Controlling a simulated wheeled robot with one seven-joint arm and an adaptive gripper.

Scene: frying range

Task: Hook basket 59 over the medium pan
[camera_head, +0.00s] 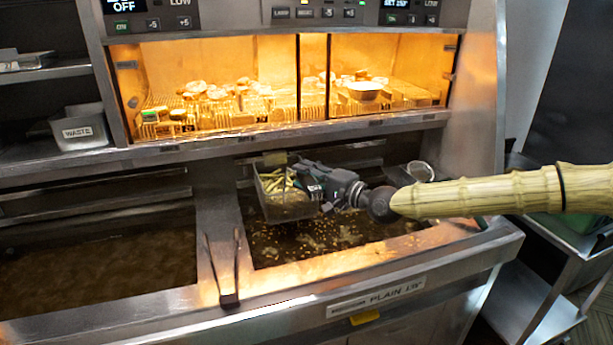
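A wire basket (286,203) with pale fries in it is above the right oil pan (340,262), towards its back left. No number on the basket is readable. My gripper (318,186) is at the basket's right side and appears shut on it, though the fingertips are small and partly hidden. The basket's underside is near the oil; I cannot tell whether it touches. I also cannot tell whether the basket is hooked on the back rail. Another oil pan (100,275) is on the left.
Tongs (229,275) lie on the divider between the pans. A second dark basket (400,174) and a round metal item (420,171) are at the right pan's back right. A lit warming shelf (290,100) is above. A "WASTE" bin (80,130) stands on the left shelf.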

